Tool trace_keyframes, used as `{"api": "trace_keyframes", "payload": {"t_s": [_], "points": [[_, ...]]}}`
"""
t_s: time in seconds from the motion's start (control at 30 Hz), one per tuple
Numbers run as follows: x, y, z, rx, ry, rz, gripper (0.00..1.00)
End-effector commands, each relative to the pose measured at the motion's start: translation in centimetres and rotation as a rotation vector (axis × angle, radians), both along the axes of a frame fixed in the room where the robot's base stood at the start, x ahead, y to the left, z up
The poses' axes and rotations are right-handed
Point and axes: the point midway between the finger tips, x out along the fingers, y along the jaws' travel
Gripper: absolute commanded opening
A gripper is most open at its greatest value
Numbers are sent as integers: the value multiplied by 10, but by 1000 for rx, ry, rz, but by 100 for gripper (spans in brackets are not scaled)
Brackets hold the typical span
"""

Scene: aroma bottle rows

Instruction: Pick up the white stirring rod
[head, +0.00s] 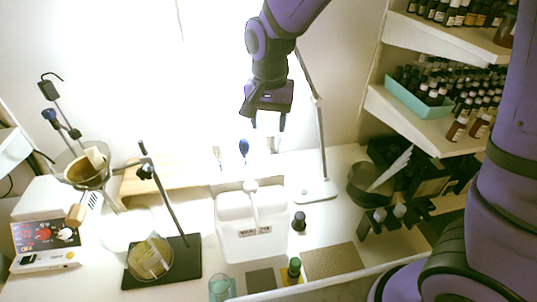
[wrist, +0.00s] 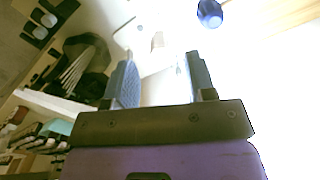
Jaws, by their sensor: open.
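My gripper (head: 268,124) is open and empty, held high above the back of the counter with its fingers pointing down. Its two spread fingers also show in the wrist view (wrist: 160,85), with nothing between them. Another pale, long piece (head: 393,168) leans in a dark pot (head: 362,190) at the right. My gripper is apart from both.
A white lamp (head: 318,192) stands close to the right of my gripper. A blue-topped item (head: 244,148) is below left. A stirrer device (head: 45,240) and a stand (head: 165,195) are at left. Bottle shelves (head: 420,115) rise at right. A small dark bottle (head: 299,221) stands beside the container.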

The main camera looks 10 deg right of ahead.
Motion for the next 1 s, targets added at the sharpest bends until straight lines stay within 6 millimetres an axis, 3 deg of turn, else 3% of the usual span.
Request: {"api": "trace_keyframes", "payload": {"t_s": [0.27, 0.6, 0.9, 1.0], "points": [[0, 0, -20, -1, 1, 0, 50], [1, 0, -62, -1, 1, 0, 50], [1, 0, -66, 1, -1, 0, 50], [1, 0, -65, 1, -1, 0, 27]]}}
